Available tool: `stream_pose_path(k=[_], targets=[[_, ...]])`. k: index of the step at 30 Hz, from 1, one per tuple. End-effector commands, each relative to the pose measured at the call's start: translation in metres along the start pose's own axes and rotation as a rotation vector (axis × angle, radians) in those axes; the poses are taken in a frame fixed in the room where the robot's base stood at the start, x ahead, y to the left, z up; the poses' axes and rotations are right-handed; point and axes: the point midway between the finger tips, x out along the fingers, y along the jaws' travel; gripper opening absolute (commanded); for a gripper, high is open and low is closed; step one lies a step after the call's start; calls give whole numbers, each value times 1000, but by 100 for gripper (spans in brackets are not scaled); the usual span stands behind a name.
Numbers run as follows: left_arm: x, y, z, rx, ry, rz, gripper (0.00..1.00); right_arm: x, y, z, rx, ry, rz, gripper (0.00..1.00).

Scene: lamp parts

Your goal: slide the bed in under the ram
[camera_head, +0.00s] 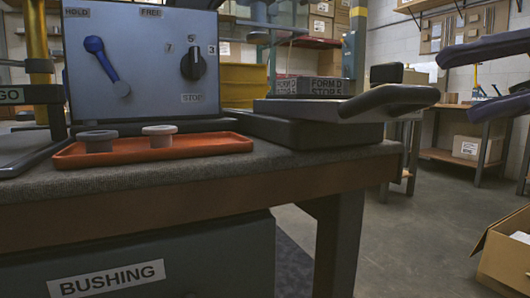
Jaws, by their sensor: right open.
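The bed appears to be the flat grey plate (315,108) at the right end of the bench, on a dark base (310,132). A thick black handle (392,97) sticks out from it to the right. My right gripper (456,87) is open and empty at the right edge. Its two dark fingers are spread one above the other, just right of the handle's end. I cannot tell whether they touch it. The ram cannot be made out; the press is cut off at the left. My left gripper is not in view.
A panel (140,105) has a blue lever (101,60) leaning toward HOLD and a black knob (194,63). An orange tray (190,145) holds two round pieces. A FORM D, STOP 5 sign (328,86) stands behind the plate. An open carton (508,255) sits lower right.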

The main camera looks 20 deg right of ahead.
Motion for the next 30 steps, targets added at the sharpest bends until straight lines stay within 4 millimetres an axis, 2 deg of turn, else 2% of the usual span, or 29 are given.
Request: stream_pose_path(k=[4,9,15,21,30], targets=[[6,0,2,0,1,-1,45,19,-2,0,-3,3,-5,46],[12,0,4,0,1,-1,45,53,0,-1,-5,4,-2,46],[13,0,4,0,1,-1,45,81,1,-1,-3,3,2,46],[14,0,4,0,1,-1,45,95,1,-1,-1,1,1,46],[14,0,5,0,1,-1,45,96,1,-1,1,1,1,45]])
